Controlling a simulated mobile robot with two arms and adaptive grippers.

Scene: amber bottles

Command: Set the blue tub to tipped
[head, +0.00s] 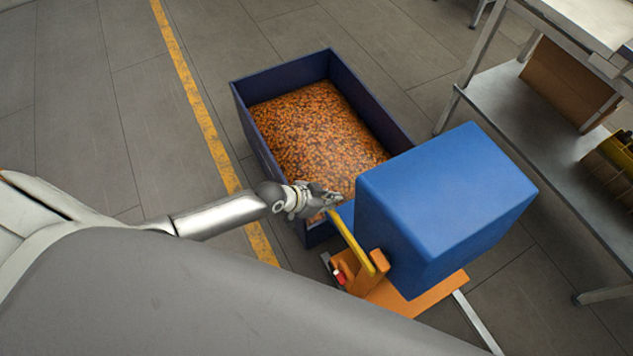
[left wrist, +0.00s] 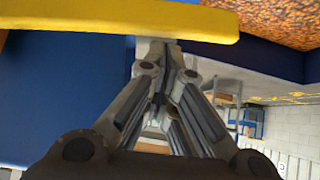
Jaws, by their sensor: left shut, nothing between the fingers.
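The blue tub (head: 440,200) sits on an orange base (head: 440,295) at the right of the dark blue bin. Its visible faces are closed; its mouth is hidden, and I cannot tell its exact tilt. A yellow bar (head: 352,243) runs along its near left side. My left gripper (head: 328,198) is shut and empty at the bar's far end, above the bin's near edge. In the left wrist view the gripper (left wrist: 160,65) points towards the yellow bar (left wrist: 120,20), which crosses the top; contact is unclear. My right gripper is not in view.
The dark blue bin (head: 247,125) holds many small orange-brown pieces (head: 310,130). A metal table with a lower shelf (head: 530,115) stands at the right, with brown boxes on it. Grey floor with a yellow line (head: 195,95) is open at the left.

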